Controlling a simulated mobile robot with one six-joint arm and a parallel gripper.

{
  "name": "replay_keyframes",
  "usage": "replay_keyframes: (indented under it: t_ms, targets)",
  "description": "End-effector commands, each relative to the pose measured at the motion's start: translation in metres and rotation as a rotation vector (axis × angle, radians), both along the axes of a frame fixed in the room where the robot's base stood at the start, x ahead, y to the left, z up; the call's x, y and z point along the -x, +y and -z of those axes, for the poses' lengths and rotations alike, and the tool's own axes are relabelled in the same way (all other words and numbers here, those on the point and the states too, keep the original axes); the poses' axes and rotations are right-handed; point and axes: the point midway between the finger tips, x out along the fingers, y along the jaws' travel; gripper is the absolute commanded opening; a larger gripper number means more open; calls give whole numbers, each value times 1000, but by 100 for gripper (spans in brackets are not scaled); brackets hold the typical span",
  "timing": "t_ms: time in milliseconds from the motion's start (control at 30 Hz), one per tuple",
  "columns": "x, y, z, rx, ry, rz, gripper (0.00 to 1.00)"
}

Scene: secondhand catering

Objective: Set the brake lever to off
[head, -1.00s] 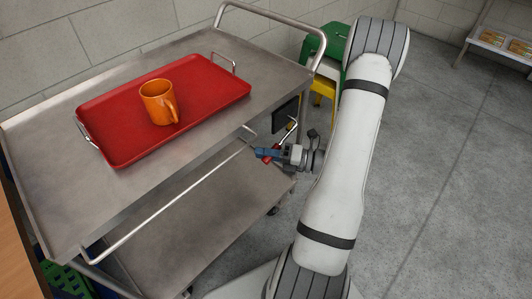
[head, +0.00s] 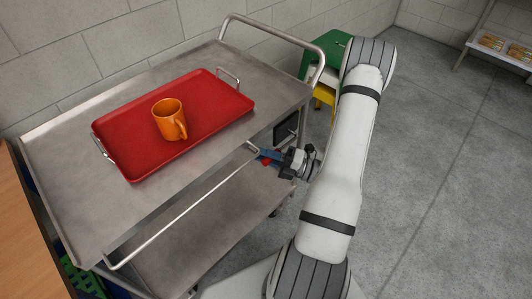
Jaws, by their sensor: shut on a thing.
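The brake lever shows only as a small red piece (head: 266,161) at my gripper (head: 270,156), beside the right end of the steel cart (head: 70,190). A dark panel (head: 286,127) is on the cart's end just above the gripper; any markings are too small to read.
A red tray (head: 215,112) with an orange mug (head: 169,119) stands on the cart's top. A side rail (head: 180,212) runs toward my gripper. A green stool (head: 324,50) is behind the cart.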

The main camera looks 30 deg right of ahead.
Motion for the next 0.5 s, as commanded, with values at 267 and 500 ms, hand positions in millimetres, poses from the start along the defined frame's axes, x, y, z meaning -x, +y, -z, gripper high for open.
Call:
replay_keyframes:
  t_ms: [267,500]
  targets:
    - [-1,0,-2,-11,1,0,0]
    - [0,0,-2,-11,2,0,34]
